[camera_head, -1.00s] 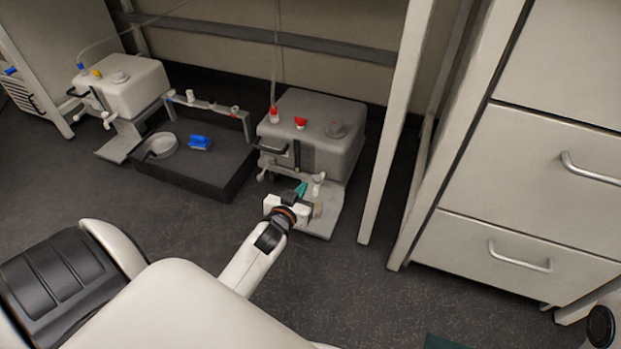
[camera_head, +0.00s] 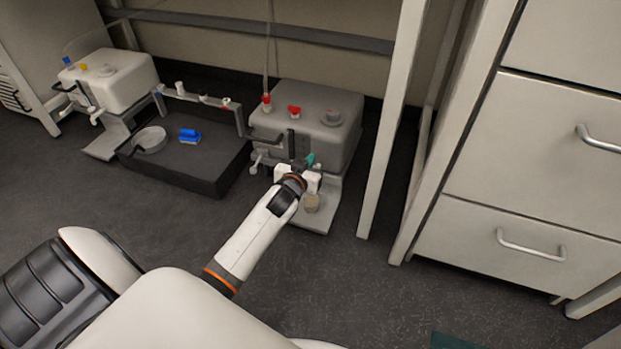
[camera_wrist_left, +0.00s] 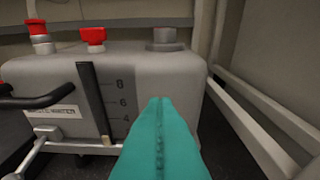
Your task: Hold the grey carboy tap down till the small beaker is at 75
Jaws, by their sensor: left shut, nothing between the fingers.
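The grey carboy (camera_head: 335,112) stands on a light board (camera_head: 328,219) on the floor, in the head view's middle. It fills much of the left wrist view (camera_wrist_left: 150,82), with a dark level scale on its front. My left gripper (camera_head: 309,162) is at its front lower side, with its teal fingers (camera_wrist_left: 160,143) shut and empty. A white fitting (camera_wrist_left: 42,134) shows low on the carboy's left front.
A black tray (camera_head: 190,174) left of the carboy holds a round dish (camera_head: 150,139) and a blue item (camera_head: 190,136). A white carboy (camera_head: 112,82) stands further left. A table leg (camera_head: 386,130) and drawers (camera_head: 535,170) bound the right.

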